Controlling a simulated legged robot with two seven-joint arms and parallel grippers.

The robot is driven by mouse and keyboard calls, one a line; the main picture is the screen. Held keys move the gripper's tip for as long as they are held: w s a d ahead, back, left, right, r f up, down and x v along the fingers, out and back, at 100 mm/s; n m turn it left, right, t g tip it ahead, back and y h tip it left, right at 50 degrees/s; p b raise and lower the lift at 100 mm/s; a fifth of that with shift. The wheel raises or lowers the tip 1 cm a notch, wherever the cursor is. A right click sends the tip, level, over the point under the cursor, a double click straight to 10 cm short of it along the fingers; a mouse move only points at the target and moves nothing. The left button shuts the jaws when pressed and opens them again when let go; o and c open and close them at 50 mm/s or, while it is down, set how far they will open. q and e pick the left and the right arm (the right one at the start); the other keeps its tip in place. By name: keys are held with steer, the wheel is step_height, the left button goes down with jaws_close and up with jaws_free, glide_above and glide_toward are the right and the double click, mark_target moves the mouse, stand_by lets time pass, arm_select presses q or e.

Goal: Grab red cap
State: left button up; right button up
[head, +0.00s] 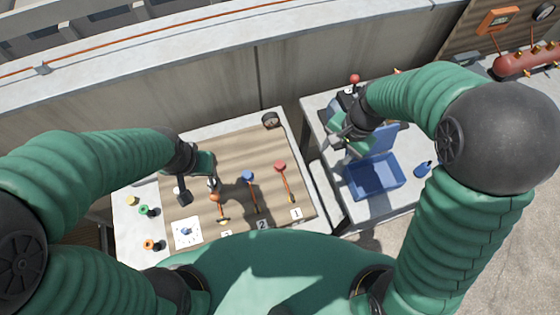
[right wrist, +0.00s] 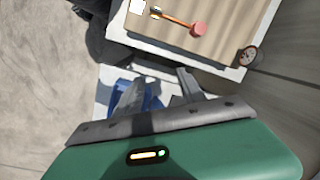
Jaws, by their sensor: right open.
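A red cap (head: 280,166) lies on the brown work board, at the top of a thin orange-and-yellow stem above label 1. It also shows in the right wrist view (right wrist: 198,29), beyond the fingers. My right gripper (head: 343,131) is over the right-hand table, to the right of this cap and clear of it. Its fingers (right wrist: 160,86) are apart with nothing between them. My left gripper (head: 198,191) hangs over the left part of the board, its dark fingers apart, near an orange-topped piece. A second small red knob (head: 354,78) stands at the back of the right-hand table.
A blue-capped piece (head: 247,176) stands left of the red one. A round gauge (head: 270,119) is at the board's back corner. A blue bin (head: 375,176) and a blue bottle (head: 423,169) are on the right-hand table. A gap separates the tables; a wall runs behind.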

steer(key=w+a+m+g+y+p, duration=0.2)
steer(key=w+a+m, duration=0.4)
steer(key=a, duration=0.2)
glide_above(280, 163)
steer(key=d, duration=0.3)
steer(key=f, duration=0.6)
steer(key=f+p, duration=0.1)
steer(key=f, duration=0.2)
steer(key=shift+w+a+f, duration=0.15)
steer(key=shift+w+f, duration=0.1)
steer(key=shift+f, duration=0.15)
steer(key=shift+a+f, duration=0.15)
steer(key=shift+f, duration=0.15)
steer(key=p+x, duration=0.1)
steer(key=x, duration=0.4)
steer(key=shift+a+p, duration=0.1)
steer(key=shift+p, duration=0.3)
steer(key=shift+f, duration=0.15)
steer(key=shift+w, duration=0.15)
steer(key=shift+c, duration=0.3)
jaws_close()
